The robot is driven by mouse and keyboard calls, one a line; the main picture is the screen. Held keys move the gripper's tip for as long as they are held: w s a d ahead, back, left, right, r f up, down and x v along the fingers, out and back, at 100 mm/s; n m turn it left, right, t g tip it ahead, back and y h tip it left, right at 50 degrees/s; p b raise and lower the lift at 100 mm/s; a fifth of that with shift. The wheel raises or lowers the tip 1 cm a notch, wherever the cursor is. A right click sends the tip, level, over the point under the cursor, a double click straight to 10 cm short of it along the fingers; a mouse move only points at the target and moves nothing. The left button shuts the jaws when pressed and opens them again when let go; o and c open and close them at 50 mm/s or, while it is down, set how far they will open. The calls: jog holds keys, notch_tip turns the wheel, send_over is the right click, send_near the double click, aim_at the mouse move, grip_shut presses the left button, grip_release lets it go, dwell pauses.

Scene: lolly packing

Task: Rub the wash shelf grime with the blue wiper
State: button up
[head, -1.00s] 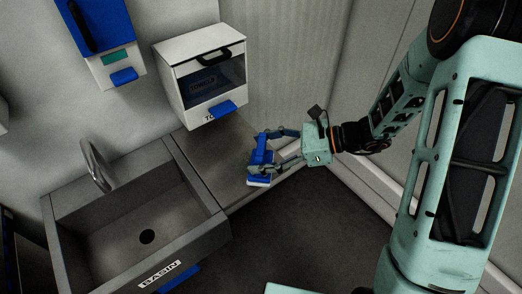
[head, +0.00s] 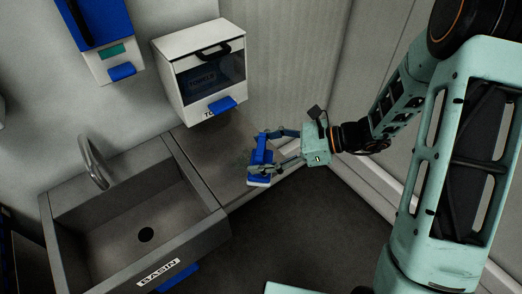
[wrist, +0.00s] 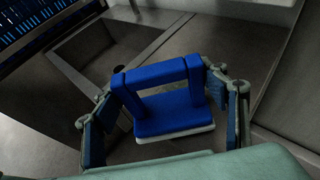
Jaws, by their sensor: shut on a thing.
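The blue wiper (head: 261,163) has a blue handle loop, a blue body and a pale pad underneath. It is at the front right part of the grey wash shelf (head: 208,153), to the right of the basin. My gripper (head: 272,150) is shut on the wiper. The wrist view shows the wiper (wrist: 172,118) between the two fingers, with the handle upright. I cannot tell whether the pad touches the shelf. A faint darker patch shows on the shelf left of the wiper, but I cannot make out the grime clearly.
The grey basin (head: 58,215) with a curved tap (head: 95,165) lies left of the shelf. A white towel dispenser (head: 190,107) hangs above the shelf's back. A blue-and-white dispenser (head: 107,70) hangs at the upper left. A wall stands to the right.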

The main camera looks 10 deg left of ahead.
jog(key=shift+f, duration=0.35)
